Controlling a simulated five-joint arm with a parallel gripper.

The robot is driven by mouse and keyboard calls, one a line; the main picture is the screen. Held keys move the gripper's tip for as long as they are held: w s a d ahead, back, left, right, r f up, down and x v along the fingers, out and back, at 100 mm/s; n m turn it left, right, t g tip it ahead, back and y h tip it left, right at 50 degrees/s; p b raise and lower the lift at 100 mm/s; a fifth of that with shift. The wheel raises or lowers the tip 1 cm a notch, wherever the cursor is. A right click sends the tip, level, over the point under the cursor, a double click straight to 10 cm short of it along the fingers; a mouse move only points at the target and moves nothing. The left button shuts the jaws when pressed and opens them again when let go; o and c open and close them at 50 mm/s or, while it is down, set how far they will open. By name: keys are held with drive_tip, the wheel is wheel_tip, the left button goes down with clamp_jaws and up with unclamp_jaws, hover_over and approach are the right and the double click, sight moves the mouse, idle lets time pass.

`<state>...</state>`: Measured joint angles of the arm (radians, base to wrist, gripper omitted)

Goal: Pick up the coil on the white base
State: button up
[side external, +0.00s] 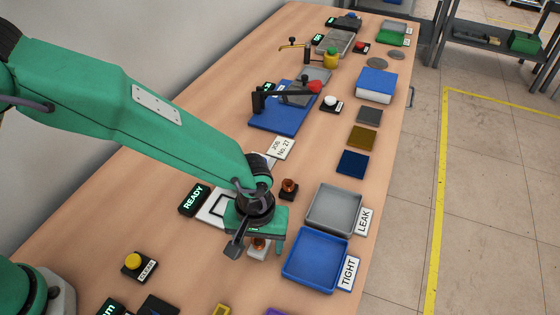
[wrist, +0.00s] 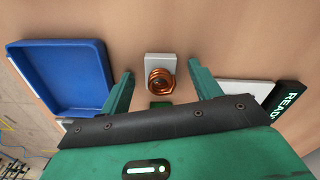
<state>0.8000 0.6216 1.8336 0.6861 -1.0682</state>
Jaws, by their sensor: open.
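The copper coil (wrist: 160,80) sits on a small white base (wrist: 153,61) on the table. In the side external view the coil (side external: 258,243) and its white base (side external: 257,254) show just below my gripper (side external: 256,248), partly hidden by it. In the wrist view my gripper (wrist: 160,69) is open, with one green finger on each side of the coil and a gap on both sides. Nothing is held. A second copper coil (side external: 289,185) stands on a dark base (side external: 288,195) behind my gripper.
A blue tray (side external: 312,278) labelled TIGHT lies to the right, with a grey tray (side external: 335,226) labelled LEAK behind it. A READY display (side external: 194,200) and white plate (side external: 212,210) lie left of my gripper. A yellow button (side external: 133,261) stands at front left.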

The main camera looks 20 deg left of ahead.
sight(258, 244)
idle(0.3)
drive_tip(key=c, duration=1.2)
drive_tip(key=shift+r, duration=0.2)
drive_tip(key=shift+r, duration=0.55)
drive_tip(key=r, duration=0.3)
drive_tip(key=shift+s+d+r, duration=0.1)
drive_tip(key=shift+s+d, duration=0.05)
drive_tip(key=shift+s, duration=0.25)
drive_tip(key=s+r, duration=0.2)
drive_tip(key=s, duration=0.1)
drive_tip(key=s+d+r, duration=0.1)
drive_tip(key=s+r, duration=0.1)
drive_tip(key=s, duration=0.2)
drive_tip(key=s+d+r, duration=0.1)
drive_tip(key=s+r, duration=0.1)
drive_tip(key=s, duration=0.1)
drive_tip(key=shift+s+d+r, duration=0.15)
drive_tip(key=shift+s+r, duration=0.05)
drive_tip(key=shift+s, duration=0.1)
